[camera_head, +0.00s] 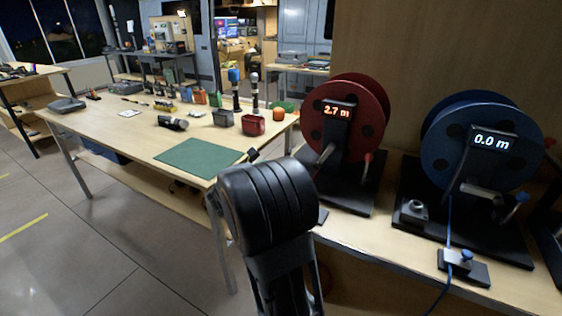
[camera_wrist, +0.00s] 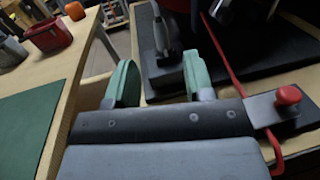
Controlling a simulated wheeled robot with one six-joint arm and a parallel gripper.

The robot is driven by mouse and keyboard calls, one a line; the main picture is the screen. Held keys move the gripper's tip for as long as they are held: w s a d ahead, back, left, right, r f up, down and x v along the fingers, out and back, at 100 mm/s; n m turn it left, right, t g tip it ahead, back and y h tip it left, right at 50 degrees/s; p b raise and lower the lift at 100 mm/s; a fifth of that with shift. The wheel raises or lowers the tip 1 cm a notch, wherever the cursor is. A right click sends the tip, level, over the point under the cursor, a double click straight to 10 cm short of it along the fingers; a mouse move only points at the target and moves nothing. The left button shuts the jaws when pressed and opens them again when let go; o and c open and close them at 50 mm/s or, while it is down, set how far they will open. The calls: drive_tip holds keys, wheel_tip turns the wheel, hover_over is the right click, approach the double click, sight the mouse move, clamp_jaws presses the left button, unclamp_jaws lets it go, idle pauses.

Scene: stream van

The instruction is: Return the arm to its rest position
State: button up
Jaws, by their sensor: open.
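My arm (camera_head: 268,205) rises in the lower middle of the head view, bent, with its black rounded joint in front of the gap between the two benches. My gripper (camera_wrist: 160,82) shows in the wrist view with its two green-padded fingers wide apart and nothing held between them. It is over the front edge of the reel bench, by the black base of the red reel (camera_head: 372,92). In the head view the arm hides most of the gripper.
A red cable (camera_wrist: 224,58) runs close right of the fingers to a red-knobbed clamp (camera_wrist: 287,96). The blue reel (camera_head: 450,150) stands at right. The left bench holds a green mat (camera_head: 198,158), a red bin (camera_head: 253,125) and several tools. The floor at left is clear.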

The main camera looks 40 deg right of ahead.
drive_tip(key=shift+s+a, duration=0.15)
drive_tip(key=shift+a, duration=1.55)
drive_tip(key=s+a+r+m+y+p, duration=0.4)
drive_tip(key=a+m+y+p, duration=0.2)
drive_tip(key=a, duration=0.2)
drive_tip(key=s+a+r+m+t+y+p, duration=0.1)
drive_tip(key=s+a+r+m+y+p, duration=0.3)
drive_tip(key=a, duration=0.5)
drive_tip(key=s+a+r+m+y+p, duration=0.4)
drive_tip(key=s+a+m+y+p, duration=0.1)
drive_tip(key=a+m+y+p, duration=0.3)
drive_tip(key=shift+a+r+m+t+p, duration=0.3)
drive_tip(key=shift+r+m+t+p, duration=0.1)
drive_tip(key=shift+m, duration=0.2)
drive_tip(key=shift+c, duration=0.5)
